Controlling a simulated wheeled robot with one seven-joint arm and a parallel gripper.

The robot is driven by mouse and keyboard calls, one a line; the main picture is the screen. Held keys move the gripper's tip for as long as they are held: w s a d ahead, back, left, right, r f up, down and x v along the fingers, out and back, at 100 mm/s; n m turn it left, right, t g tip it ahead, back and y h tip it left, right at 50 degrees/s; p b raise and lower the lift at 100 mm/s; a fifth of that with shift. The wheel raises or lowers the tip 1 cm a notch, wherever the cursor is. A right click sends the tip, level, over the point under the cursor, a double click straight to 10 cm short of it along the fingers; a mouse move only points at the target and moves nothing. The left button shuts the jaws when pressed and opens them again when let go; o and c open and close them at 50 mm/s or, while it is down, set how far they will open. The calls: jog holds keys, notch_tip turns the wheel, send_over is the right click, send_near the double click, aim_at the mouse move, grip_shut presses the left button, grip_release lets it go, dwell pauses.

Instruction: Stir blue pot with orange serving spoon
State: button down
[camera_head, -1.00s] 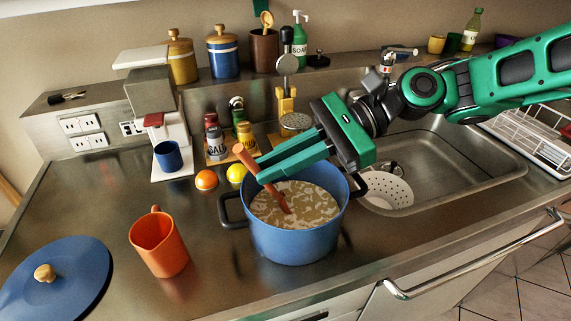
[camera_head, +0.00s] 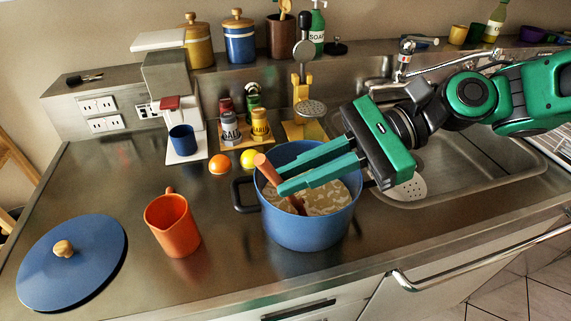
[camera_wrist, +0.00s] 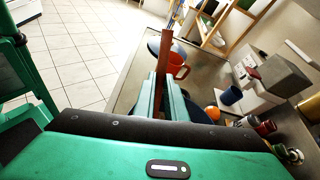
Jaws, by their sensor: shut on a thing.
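The blue pot (camera_head: 310,232) stands on the steel counter, uncovered and holding a pale brownish liquid with light swirls. The orange serving spoon (camera_head: 266,168) leans in the pot, its handle rising above the left part of the rim and its lower end hidden in the liquid. My gripper (camera_head: 280,180) reaches over the pot from the right and is shut on the spoon's handle. In the wrist view the spoon (camera_wrist: 164,52) stands up between my fingertips. The pot is mostly hidden there by my fingers.
An orange pitcher (camera_head: 173,228) and a blue lid (camera_head: 85,265) are left of the pot. An orange fruit (camera_head: 219,165) and a lemon (camera_head: 249,158) lie behind it, near spice jars (camera_head: 260,128). The sink (camera_head: 475,170) is at right. Counter between pot and pitcher is clear.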

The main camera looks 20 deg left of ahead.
jog(key=shift+w+a, duration=0.25)
jog(key=shift+w, duration=0.35)
jog(key=shift+w+a, duration=0.2)
jog(key=shift+w, duration=0.4)
jog(key=shift+a, duration=0.2)
